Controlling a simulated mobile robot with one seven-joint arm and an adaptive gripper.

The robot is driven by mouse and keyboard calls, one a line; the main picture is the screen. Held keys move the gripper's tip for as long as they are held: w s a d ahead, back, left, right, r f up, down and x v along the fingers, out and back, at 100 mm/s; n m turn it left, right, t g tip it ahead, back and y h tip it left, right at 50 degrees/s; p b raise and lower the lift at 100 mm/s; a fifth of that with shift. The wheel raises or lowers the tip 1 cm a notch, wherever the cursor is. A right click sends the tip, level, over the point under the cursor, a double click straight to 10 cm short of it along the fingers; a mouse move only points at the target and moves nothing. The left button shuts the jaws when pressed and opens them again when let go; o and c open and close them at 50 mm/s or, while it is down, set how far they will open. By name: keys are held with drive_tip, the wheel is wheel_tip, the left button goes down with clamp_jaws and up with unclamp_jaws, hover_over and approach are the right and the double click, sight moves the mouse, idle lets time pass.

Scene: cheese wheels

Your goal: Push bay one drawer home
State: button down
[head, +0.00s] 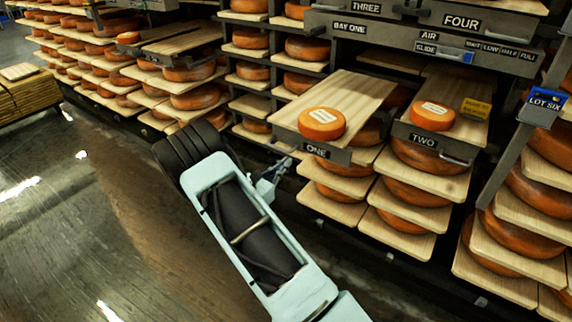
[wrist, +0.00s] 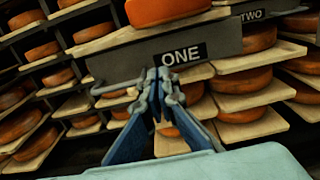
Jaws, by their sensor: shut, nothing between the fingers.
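The bay one drawer (head: 345,96) is a pale wooden board with a grey front marked ONE, standing out from the rack. A small orange cheese with a white label (head: 322,124) lies on it near the front. In the wrist view the grey front (wrist: 222,42) fills the upper middle, with its bar handle (wrist: 115,90) at the left. My gripper (wrist: 160,80) is shut and empty, just before the front's lower edge, between the handle and below the ONE label. It also shows in the head view (head: 274,176), left of the front. I cannot tell whether it touches.
Drawer TWO (head: 422,139) also stands out on the right, with a small orange cheese (head: 433,116) and a yellow tag (head: 475,108). Shelves of large cheese wheels (head: 338,182) lie below. A blue LOT SIX tag (head: 545,100) hangs at the right. The floor (head: 90,220) at the left is clear.

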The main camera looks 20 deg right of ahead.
sight(308, 143)
drive_tip(key=b+x, duration=0.1)
drive_tip(key=x, duration=1)
drive_tip(key=shift+b, duration=0.35)
drive_tip(key=shift+d, duration=0.1)
